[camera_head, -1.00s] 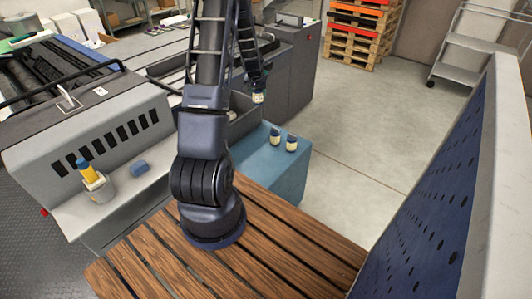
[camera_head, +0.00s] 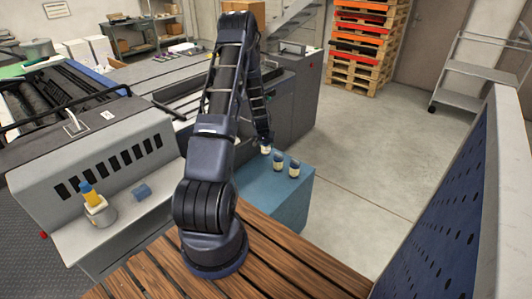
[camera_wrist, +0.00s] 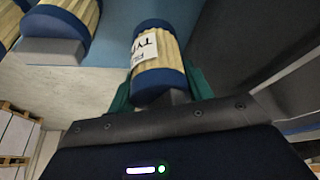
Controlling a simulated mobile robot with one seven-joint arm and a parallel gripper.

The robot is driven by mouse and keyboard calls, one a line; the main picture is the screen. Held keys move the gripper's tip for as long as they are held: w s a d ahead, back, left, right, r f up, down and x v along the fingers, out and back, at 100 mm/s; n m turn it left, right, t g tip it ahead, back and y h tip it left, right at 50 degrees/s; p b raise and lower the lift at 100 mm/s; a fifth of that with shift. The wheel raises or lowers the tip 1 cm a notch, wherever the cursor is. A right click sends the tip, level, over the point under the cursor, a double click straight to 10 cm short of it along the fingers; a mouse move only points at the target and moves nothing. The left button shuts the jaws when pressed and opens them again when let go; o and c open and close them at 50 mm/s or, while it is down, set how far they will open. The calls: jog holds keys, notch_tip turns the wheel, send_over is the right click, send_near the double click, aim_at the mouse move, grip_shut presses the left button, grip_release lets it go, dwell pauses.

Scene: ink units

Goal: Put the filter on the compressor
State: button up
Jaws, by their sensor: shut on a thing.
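My gripper (camera_head: 265,142) is shut on a filter (camera_wrist: 155,52), a cylinder with cream pleats, dark blue end caps and a white printed label. In the wrist view the green fingers of my gripper (camera_wrist: 160,90) sit on both sides of its near end. In the head view the held filter (camera_head: 266,150) is small, at the back left of a blue box-shaped unit (camera_head: 285,205), which may be the compressor. Two similar filters (camera_head: 279,161) (camera_head: 294,167) stand on that unit, right of the held one. I cannot tell whether the held filter touches the unit.
A grey machine (camera_head: 95,160) stands at left, with a yellow and blue item in a pale holder (camera_head: 100,212) and a blue block (camera_head: 141,192) on its ledge. A slatted wooden surface (camera_head: 270,262) is in front.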

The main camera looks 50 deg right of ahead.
aim_at(266, 151)
jog(key=shift+f, duration=2.6)
jog(key=o, duration=1)
jog(key=shift+f, duration=0.1)
